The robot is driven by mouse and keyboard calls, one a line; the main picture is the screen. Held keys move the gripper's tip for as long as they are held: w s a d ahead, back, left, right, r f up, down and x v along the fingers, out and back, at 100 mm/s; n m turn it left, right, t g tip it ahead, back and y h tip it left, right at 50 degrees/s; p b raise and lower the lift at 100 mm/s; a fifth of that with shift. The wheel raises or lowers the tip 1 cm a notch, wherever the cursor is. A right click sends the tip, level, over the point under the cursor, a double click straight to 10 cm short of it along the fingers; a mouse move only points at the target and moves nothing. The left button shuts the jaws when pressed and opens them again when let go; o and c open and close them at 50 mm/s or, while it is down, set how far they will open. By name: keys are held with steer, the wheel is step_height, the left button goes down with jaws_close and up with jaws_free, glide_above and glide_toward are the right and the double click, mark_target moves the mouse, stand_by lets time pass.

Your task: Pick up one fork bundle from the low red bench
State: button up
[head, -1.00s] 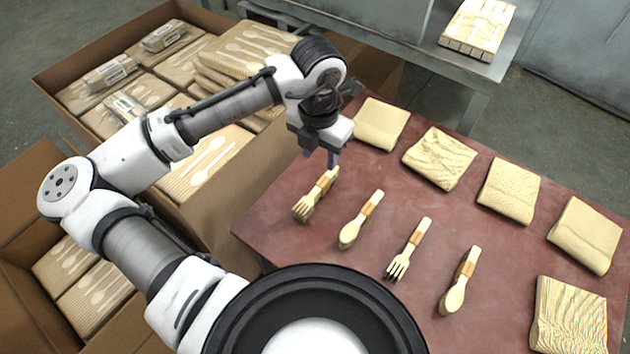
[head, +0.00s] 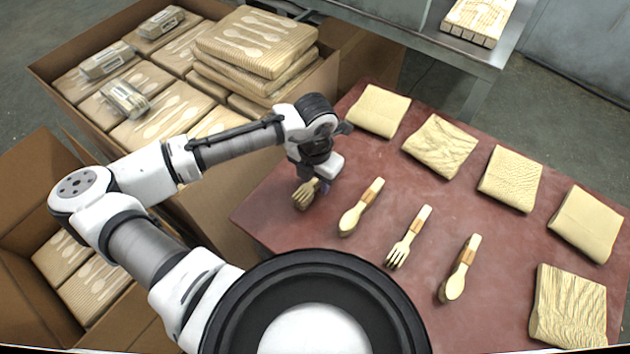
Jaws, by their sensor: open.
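The low red bench (head: 370,188) carries a row of banded wooden cutlery bundles. A fork bundle (head: 304,194) lies at the left end of the row, tines toward me. My gripper (head: 318,185) is low over this bundle's handle and hides most of it and its band. The jaws are open; the fingertips are mostly hidden, so I cannot tell whether they touch the bundle or straddle it. A second fork bundle (head: 410,237) with an orange band lies further right, clear of the gripper.
Spoon bundles lie on the bench, one (head: 361,207) between the forks and one (head: 459,268) at right. Several pale wooden stacks (head: 439,146) line the far and right sides. Cardboard boxes (head: 215,230) of packed cutlery stand at left. A grey metal table (head: 420,45) stands behind.

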steer(key=shift+f, duration=0.35)
jaws_close()
steer(key=shift+r, duration=0.1)
